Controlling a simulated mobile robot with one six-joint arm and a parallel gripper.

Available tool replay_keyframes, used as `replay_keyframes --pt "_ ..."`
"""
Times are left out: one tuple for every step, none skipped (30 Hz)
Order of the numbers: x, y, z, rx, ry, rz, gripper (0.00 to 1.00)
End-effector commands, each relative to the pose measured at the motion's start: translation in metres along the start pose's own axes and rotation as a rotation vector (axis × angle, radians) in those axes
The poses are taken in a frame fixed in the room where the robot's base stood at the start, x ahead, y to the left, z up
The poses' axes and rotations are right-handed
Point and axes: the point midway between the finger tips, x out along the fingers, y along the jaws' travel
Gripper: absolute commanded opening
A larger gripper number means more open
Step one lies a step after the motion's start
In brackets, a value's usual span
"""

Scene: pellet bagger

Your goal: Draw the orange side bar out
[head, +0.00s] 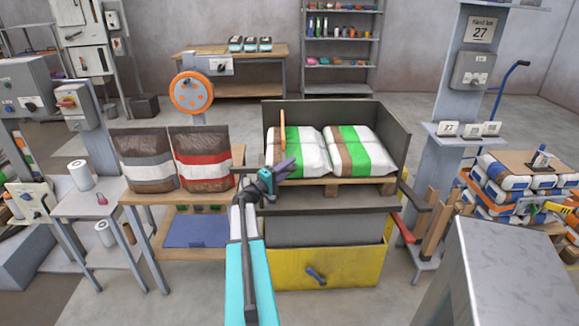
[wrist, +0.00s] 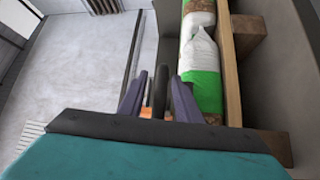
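The orange side bar (head: 282,130) shows in the head view at the left side of the grey bin (head: 380,123), beside the white and green bags (head: 297,150). Whether it stands upright or runs backward is hard to tell. My gripper (head: 284,166) is at the bin's front left corner, just in front of the bar's lower end. In the wrist view my gripper (wrist: 158,92) has its two purple fingers apart, with a dark narrow piece (wrist: 160,90) between them and a gap beside the left finger. Small orange patches show by the fingers; whether they are the bar is unclear.
The bags lie on a wooden pallet (head: 345,193) in the bin, above a yellow drawer (head: 358,267) with a blue handle. A table (head: 145,198) with two brown bags stands close at left. A grey post (head: 453,120) and stacked bags stand at right. Floor is open behind.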

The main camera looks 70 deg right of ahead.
Motion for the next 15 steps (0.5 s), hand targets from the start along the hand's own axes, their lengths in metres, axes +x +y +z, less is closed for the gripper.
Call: replay_keyframes --pt "0.0036 0.0004 -0.0006 0.000 0.000 0.000 0.31" --pt "0.0048 0.0004 -0.0005 0.000 0.000 0.001 0.31" --pt "0.0059 0.0003 -0.0004 0.000 0.000 0.001 0.31" --pt "0.0066 0.0002 -0.0003 0.000 0.000 0.001 0.31" --pt "0.0070 0.0002 -0.0002 0.000 0.000 0.001 0.31" --pt "0.0073 0.0001 -0.0001 0.000 0.000 0.001 0.31" --pt "0.0073 0.0001 0.0000 0.000 0.000 0.001 0.31" --pt "0.0073 0.0000 0.0000 0.000 0.000 0.000 0.31" --pt "0.0072 0.0000 0.0001 0.000 0.000 0.000 0.31" --pt "0.0072 0.0000 0.0002 0.000 0.000 0.000 0.31" --pt "0.0072 0.0000 0.0002 0.000 0.000 0.000 0.31" --pt "0.0072 0.0000 0.0002 0.000 0.000 0.000 0.31" --pt "0.0072 0.0000 0.0003 0.000 0.000 0.000 0.31" --pt "0.0072 0.0000 0.0003 0.000 0.000 0.000 0.26" --pt "0.0072 -0.0001 0.0003 0.000 0.000 0.000 0.19"
